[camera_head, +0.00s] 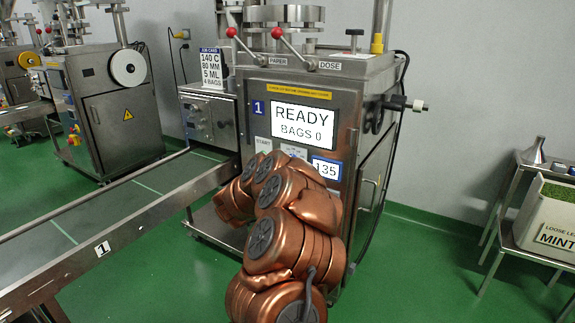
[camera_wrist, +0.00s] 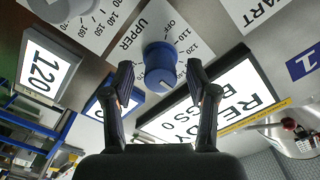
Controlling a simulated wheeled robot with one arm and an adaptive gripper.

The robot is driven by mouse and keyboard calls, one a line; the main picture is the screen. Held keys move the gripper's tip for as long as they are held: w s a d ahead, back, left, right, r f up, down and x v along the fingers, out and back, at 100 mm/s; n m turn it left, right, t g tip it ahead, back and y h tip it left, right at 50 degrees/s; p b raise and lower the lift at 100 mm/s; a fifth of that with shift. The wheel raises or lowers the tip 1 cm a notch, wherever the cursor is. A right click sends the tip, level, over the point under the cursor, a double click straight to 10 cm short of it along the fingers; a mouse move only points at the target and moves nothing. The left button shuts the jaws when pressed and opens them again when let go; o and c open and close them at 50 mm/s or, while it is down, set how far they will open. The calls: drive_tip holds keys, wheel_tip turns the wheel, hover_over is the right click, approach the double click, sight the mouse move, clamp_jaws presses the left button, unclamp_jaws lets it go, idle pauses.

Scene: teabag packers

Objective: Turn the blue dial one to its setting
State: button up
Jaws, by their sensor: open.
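The blue dial (camera_wrist: 161,68) shows in the wrist view on a white scale plate (camera_wrist: 130,28) marked UPPER, with OFF and numbers from 110 upward. My gripper (camera_wrist: 160,68) is open, one finger on each side of the dial in the picture, with visible gaps. The wrist view does not settle how deep the fingers reach around it. The job card (camera_head: 212,68) on machine 1 reads 140 C, 80 MM, 5 ML, 4 BAGS. A blue-framed display (camera_head: 327,169) reads 135.
The main screen (camera_head: 303,125) reads READY, BAGS 0. In the wrist view, a display (camera_wrist: 47,62) reading 120 and a pale dial (camera_wrist: 62,8) sit left of the blue dial. A conveyor (camera_head: 130,215) runs left, and a MINT box (camera_head: 545,222) stands right.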

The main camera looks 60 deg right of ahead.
drive_tip(key=a, duration=1)
drive_tip(key=shift+s, duration=0.2)
drive_tip(key=shift+a, duration=0.1)
